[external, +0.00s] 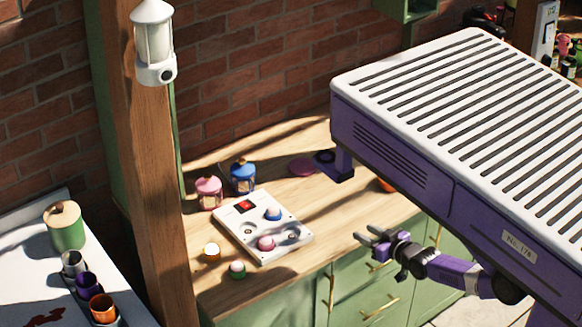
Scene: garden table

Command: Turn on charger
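The charger looks to be a white flat panel (240,232) lying on the wooden counter. A red square switch (244,206) sits near its far left corner; whether it is on or off I cannot tell. Blue and pink round items rest in two of the panel's round sockets, and other sockets are empty.
A pink lantern (208,192) and a blue lantern (243,176) stand behind the panel. A wooden post (150,170) rises at left. Counter (345,212) right of the panel is clear.

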